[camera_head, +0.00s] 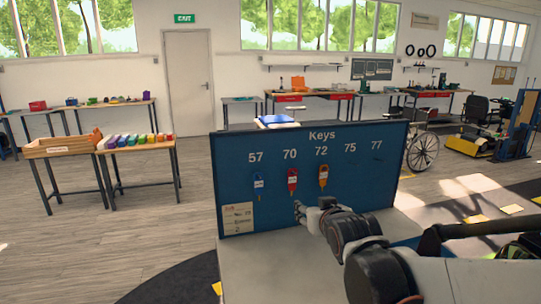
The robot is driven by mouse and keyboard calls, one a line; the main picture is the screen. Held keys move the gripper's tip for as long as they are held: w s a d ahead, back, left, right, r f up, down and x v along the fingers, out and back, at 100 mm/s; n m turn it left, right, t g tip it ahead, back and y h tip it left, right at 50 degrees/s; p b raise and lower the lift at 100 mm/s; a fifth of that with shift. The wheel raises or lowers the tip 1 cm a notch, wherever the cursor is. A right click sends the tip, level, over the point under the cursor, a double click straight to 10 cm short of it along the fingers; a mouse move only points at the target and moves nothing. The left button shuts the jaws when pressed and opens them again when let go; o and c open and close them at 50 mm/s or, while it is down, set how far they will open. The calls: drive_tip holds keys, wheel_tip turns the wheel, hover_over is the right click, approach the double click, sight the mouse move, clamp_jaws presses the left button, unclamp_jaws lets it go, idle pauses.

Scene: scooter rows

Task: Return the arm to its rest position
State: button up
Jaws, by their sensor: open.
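My arm reaches in from the lower right, over a pale bench top. My gripper (300,208) is at its end, pointing left. It is small and partly turned away in the view, open, with nothing seen between its fingers. It is just in front of the blue key board (340,210), below the hanging keys. Whether it touches the board I cannot tell.
A note (238,217) is at the board's lower left. The bench top (265,270) is clear at left.

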drive_tip(key=s+d+f+g, duration=0.2)
drive_tip(key=s+d, duration=0.1)
drive_tip(key=s, duration=0.6)
drive_tip(key=s+d+f+m+g+h, duration=0.1)
drive_tip(key=s+d+f+g, duration=0.1)
drive_tip(key=s, duration=0.7)
drive_tip(key=s+d+f+g, duration=0.2)
drive_tip(key=s+d, duration=0.2)
drive_tip(key=s, duration=0.5)
drive_tip(key=shift+s+f+m+h, duration=0.15)
drive_tip(key=shift+f+m+h, duration=0.15)
drive_tip(key=shift+f+m, duration=0.1)
drive_tip(key=shift+f+b, duration=0.1)
drive_tip(key=shift+b, duration=0.2)
